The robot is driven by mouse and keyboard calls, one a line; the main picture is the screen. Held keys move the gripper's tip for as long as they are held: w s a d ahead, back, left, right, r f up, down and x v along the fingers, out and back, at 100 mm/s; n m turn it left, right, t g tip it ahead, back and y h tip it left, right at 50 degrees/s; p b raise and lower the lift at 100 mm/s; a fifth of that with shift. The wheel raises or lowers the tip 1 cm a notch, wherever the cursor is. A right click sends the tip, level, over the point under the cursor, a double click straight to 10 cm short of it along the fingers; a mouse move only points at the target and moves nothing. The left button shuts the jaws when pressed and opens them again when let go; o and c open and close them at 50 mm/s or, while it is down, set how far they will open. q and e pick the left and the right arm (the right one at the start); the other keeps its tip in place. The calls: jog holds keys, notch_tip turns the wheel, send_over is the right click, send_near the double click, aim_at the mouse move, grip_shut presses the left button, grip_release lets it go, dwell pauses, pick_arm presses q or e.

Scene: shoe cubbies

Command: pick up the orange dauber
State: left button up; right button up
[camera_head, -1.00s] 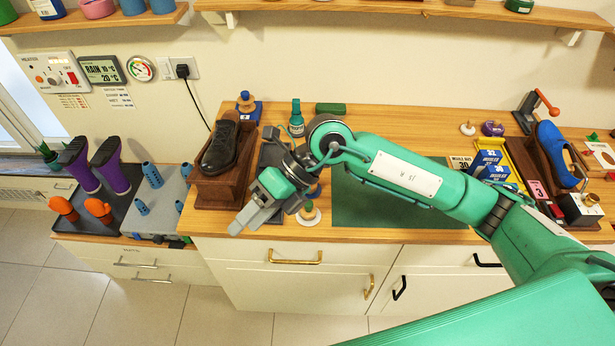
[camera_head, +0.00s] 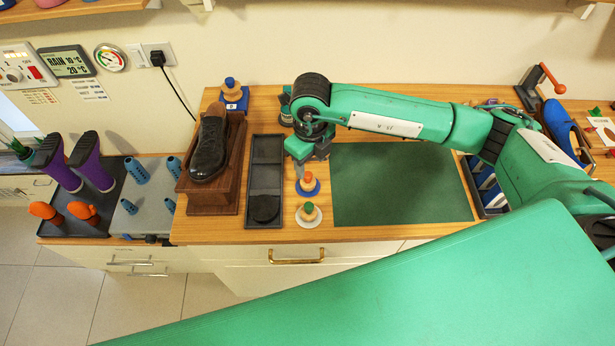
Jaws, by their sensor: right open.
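The orange dauber (camera_head: 307,179) has an orange top and stands upright on a round blue base on the wooden counter, at the left edge of the green mat. My right gripper (camera_head: 300,172) is just above and slightly left of it, fingers pointing down. It is open and empty; the small gap to the dauber is hard to judge from this angle. A second dauber with a green top (camera_head: 309,210) stands on a white disc just in front. My left gripper is not in view.
A dark narrow tray (camera_head: 257,205) lies left of the daubers, beside a black shoe (camera_head: 210,147) on a wooden stand. A blue-topped dauber (camera_head: 232,88) stands at the back. The green mat (camera_head: 400,195) to the right is bare.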

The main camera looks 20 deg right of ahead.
aim_at(308, 174)
jog(key=shift+s+a+f+p, duration=0.1)
jog(key=shift+a+f+p, duration=0.05)
jog(key=shift+f+p, duration=0.55)
jog(key=f, duration=0.2)
jog(key=f+p, duration=0.1)
jog(key=shift+w+a+f, duration=0.1)
jog(key=shift+w+f, duration=0.1)
jog(key=shift+f, duration=0.55)
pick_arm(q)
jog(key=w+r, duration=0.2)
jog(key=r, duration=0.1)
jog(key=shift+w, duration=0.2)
pick_arm(e)
jog(key=c, duration=0.9)
